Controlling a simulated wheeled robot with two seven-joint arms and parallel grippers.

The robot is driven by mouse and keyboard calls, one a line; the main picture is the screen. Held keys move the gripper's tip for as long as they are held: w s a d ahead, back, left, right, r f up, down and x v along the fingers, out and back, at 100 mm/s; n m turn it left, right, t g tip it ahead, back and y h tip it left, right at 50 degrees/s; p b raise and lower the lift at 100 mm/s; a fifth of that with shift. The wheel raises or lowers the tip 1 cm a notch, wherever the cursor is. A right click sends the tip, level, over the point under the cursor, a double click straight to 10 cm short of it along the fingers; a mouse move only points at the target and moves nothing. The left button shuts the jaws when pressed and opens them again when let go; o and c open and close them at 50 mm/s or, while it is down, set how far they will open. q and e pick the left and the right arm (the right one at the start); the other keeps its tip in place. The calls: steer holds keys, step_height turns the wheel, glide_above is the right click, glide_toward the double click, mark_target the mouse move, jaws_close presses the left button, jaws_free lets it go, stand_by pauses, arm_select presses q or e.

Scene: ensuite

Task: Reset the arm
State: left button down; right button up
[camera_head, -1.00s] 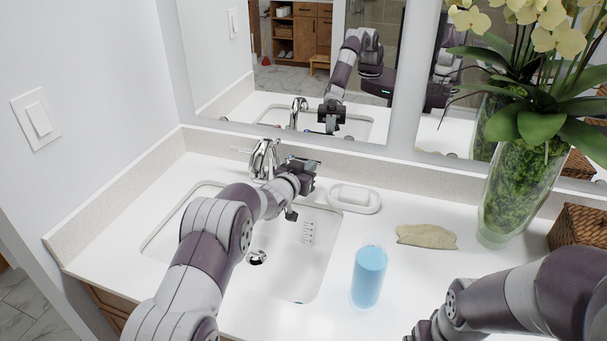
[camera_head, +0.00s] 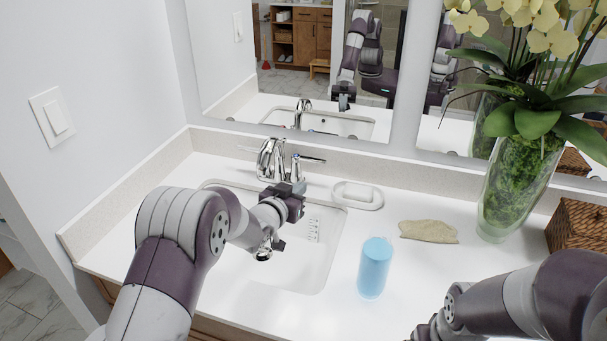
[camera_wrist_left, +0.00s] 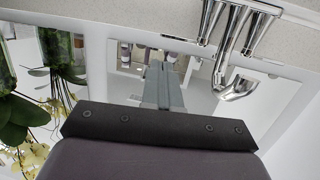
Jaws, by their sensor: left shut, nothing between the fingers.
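My left arm comes in from the left in the head view and reaches over the sink (camera_head: 297,280). My left gripper (camera_head: 292,190) is above the back right part of the basin, just in front of the faucet (camera_head: 268,158). In the left wrist view the shut fingers (camera_wrist_left: 163,85) show with nothing between them, and the chrome faucet (camera_wrist_left: 238,88) is to their right, apart from them. My right arm enters at the lower right of the head view, and its gripper is out of view.
A blue cup (camera_head: 374,268) stands right of the sink. A soap dish (camera_head: 357,196) and a tan cloth (camera_head: 428,231) lie behind it. A glass vase (camera_head: 515,190) with orchids and a woven box (camera_head: 577,228) stand at the right. A mirror (camera_head: 290,60) is behind the counter.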

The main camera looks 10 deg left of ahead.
steer(key=r+p, duration=0.2)
steer(key=shift+w+d+r, duration=0.1)
steer(key=shift+w+r, duration=0.25)
steer(key=shift+s+r+p, duration=0.1)
steer(key=shift+r+p, duration=0.45)
steer(key=shift+p, duration=0.2)
arm_select(q)
steer(key=s+a+n+g+y, duration=0.1)
steer(key=s+a+g+y, duration=0.1)
steer(key=s, duration=1)
steer(key=s+a+f+n+g+y+p, duration=0.1)
steer(key=s+a+g, duration=0.3)
steer(key=s+g, duration=0.3)
steer(key=s+a+n+g+y, duration=0.2)
steer(key=s+a+g, duration=0.1)
steer(key=s, duration=1.4)
steer(key=shift+s+a+f+g+y, duration=0.15)
steer(key=shift+a+f+g+y, duration=0.15)
steer(key=shift+g, duration=0.4)
arm_select(e)
steer(key=shift+s+r, duration=0.15)
steer(key=shift+r, duration=0.6)
